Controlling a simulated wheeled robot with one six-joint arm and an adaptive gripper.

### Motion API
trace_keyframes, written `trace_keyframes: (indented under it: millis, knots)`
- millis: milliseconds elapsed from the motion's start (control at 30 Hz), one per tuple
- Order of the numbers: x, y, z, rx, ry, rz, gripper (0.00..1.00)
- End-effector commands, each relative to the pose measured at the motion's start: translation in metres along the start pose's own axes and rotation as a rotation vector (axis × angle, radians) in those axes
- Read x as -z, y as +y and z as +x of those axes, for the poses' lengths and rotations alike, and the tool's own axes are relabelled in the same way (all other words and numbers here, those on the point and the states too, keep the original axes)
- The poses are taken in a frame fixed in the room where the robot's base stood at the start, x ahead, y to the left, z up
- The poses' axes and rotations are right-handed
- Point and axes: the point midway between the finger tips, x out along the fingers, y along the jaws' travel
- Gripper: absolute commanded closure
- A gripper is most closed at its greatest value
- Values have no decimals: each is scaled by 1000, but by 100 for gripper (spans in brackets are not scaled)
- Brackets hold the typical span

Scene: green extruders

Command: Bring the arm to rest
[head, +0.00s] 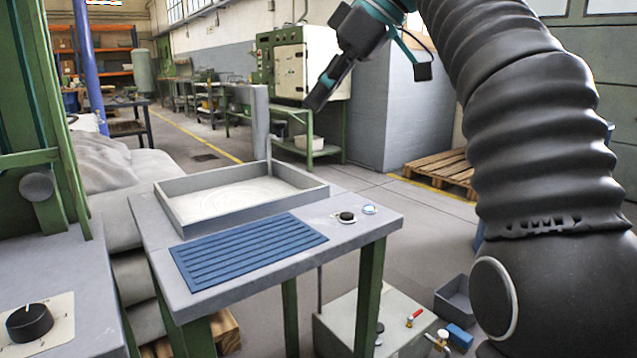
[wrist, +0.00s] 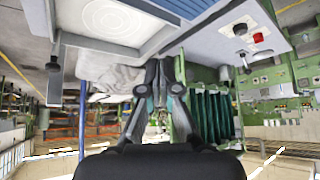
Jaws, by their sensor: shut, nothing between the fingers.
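My gripper (head: 322,92) is up in the air at the top middle of the head view, above and behind the grey table. Its dark fingers point down and left, closed together with nothing between them. In the wrist view my gripper (wrist: 158,75) shows in the middle with its fingers shut and empty. My black ribbed arm rises on the right of the head view and bends over to the gripper. The gripper touches nothing that I can see.
A grey table (head: 380,222) holds a shallow grey tray (head: 180,212), a blue ribbed mat (head: 248,250), a black knob (head: 347,217) and a light button (head: 369,209). Below right are a grey bin (head: 455,298) and a blue block (head: 460,336). A wooden pallet (head: 445,170) lies behind.

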Motion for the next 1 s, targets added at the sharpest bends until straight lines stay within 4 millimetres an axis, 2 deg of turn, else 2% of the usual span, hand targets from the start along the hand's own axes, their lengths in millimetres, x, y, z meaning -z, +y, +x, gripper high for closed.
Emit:
trace_keyframes:
  millis: [267, 467, 667, 867, 1000]
  knots:
    - [-13, -4, 3, -50, -9, 129, 100]
    - [-36, -8, 10, -112, -24, 275, 100]
    - [-84, -20, 27, -218, -49, 487, 100]
    - [-146, -38, 51, -339, -75, 683, 100]
    - [-195, -55, 72, -424, -90, 799, 100]
